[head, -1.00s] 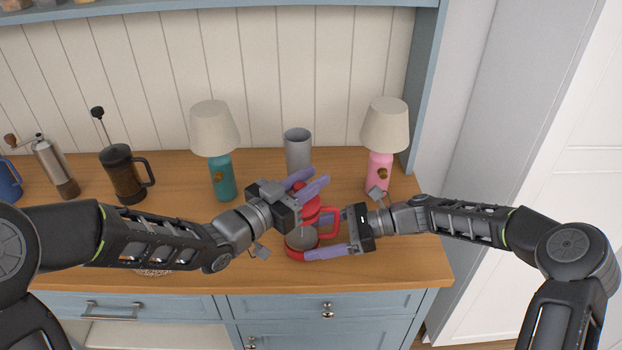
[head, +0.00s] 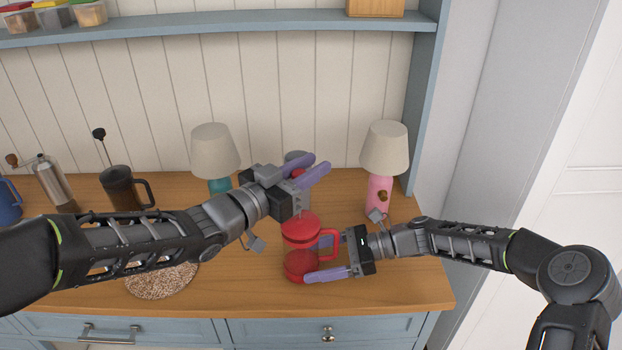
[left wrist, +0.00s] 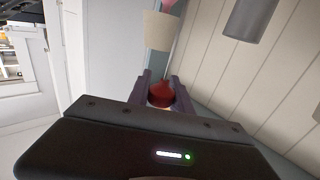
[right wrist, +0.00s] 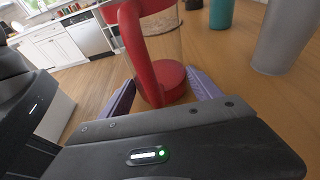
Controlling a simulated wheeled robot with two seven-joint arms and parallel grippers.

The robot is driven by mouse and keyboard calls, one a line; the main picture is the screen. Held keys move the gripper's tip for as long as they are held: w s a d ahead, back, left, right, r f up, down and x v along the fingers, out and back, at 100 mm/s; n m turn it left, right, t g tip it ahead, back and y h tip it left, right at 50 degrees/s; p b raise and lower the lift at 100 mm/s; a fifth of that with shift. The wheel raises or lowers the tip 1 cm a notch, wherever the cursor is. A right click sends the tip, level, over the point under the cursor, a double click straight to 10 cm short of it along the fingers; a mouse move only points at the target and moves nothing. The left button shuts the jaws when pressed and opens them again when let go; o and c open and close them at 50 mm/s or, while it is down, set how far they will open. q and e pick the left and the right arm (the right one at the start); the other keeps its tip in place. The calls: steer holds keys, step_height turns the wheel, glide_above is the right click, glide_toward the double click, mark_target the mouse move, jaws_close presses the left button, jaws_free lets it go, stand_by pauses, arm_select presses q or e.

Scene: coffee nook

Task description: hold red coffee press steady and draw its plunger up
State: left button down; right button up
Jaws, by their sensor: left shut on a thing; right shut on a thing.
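The red coffee press (head: 296,262) stands upright on the wooden counter, with clear glass, a red lid (head: 301,226) and a red handle on its right. My right gripper (head: 322,258) is shut around its lower body from the right; the right wrist view shows the red handle and base (right wrist: 168,82) between the fingers. My left gripper (head: 318,168) is above the lid, shut on the red plunger knob (head: 298,174). The knob also shows between its fingers in the left wrist view (left wrist: 160,94). The plunger rod is mostly hidden by my left gripper.
A teal lamp (head: 215,150) and a pink lamp (head: 380,192) stand behind, with a grey cylinder (head: 303,196) between them, partly hidden. A dark press (head: 124,190), a grinder (head: 52,182) and a blue mug (head: 8,190) stand at left. A woven mat (head: 160,282) lies at front left.

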arm_select(q)
steer(key=shift+r, duration=0.25)
arm_select(e)
steer(key=shift+d+f, duration=0.1)
steer(key=shift+f, duration=0.1)
arm_select(q)
steer(key=c, duration=1.5)
jaws_free()
steer(key=o, duration=0.4)
steer(key=shift+f, duration=0.15)
steer(key=shift+c, duration=0.2)
arm_select(e)
steer(key=shift+r, duration=0.1)
arm_select(q)
steer(key=v, duration=1.2)
arm_select(e)
steer(key=o, duration=1.1)
steer(key=shift+c, duration=0.2)
